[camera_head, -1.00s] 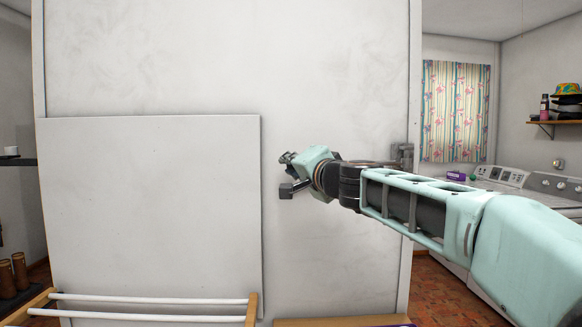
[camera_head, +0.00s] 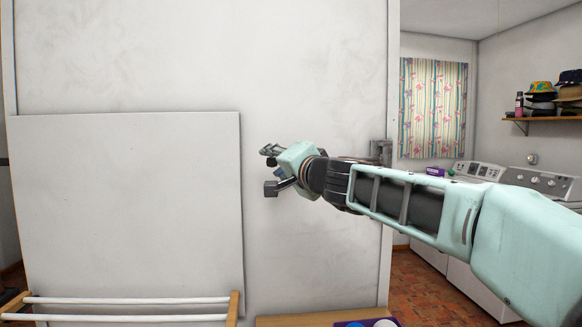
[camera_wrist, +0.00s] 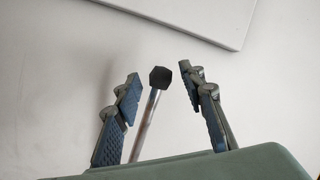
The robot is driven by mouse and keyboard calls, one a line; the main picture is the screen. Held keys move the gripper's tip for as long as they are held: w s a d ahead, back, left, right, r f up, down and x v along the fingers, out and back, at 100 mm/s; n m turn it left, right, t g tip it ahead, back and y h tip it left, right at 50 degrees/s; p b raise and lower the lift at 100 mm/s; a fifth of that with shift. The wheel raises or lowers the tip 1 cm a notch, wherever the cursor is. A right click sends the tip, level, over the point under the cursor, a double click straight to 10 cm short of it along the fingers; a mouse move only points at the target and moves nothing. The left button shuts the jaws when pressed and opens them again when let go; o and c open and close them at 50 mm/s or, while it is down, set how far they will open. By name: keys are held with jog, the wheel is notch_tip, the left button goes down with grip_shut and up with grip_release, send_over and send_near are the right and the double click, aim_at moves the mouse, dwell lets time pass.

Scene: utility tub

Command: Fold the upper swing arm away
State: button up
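In the wrist view, a swing arm (camera_wrist: 146,122), a thin metal rod with a black end cap (camera_wrist: 160,77), runs between the two fingers of my gripper (camera_wrist: 162,92). The fingers are apart, with a gap to the rod on both sides. In the head view, my gripper (camera_head: 269,170) is in front of the white wall, right of the large white panel. A grey bracket (camera_head: 380,152) is at the wall's right edge. My arm hides most of the rod there, and I cannot tell upper from lower.
The white panel (camera_head: 125,205) stands out from the wall at left. Below it is a wooden rack with white bars (camera_head: 125,300). A wooden top (camera_head: 290,321) is at the bottom edge. Washing machines (camera_head: 480,173) and a shelf (camera_head: 545,119) are at right, beyond open floor.

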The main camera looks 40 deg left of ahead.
jog(key=v, duration=1)
jog(key=shift+s+d, duration=0.15)
